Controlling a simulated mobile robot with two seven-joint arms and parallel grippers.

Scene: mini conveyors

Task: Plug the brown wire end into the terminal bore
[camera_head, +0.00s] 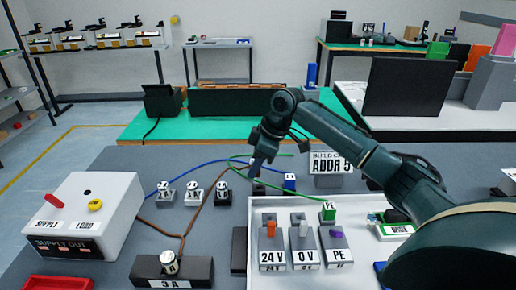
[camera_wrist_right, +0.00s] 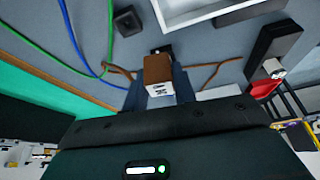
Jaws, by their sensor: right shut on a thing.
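My right gripper (camera_head: 257,168) is shut on the brown wire end (camera_wrist_right: 158,78), a small block with a brown top and a white marked face. The brown wire (camera_head: 205,200) runs from this end down to the 3 A block (camera_head: 172,270). In the head view the gripper is above the grey table, behind the white tray, and hides the wire end. Terminals marked 24 V (camera_head: 271,246), 0 V (camera_head: 304,246) and PE (camera_head: 337,246) stand in the tray, with orange, white and purple levers. I cannot make out the terminal bore. My left gripper is out of view.
A green connector (camera_head: 328,211) is at the PE terminal. A blue wire's connector (camera_head: 289,182) stands behind the tray. Small terminal posts (camera_head: 194,192) stand left of the tray. A white supply box (camera_head: 85,212) and a red bin (camera_head: 60,282) are at the left.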

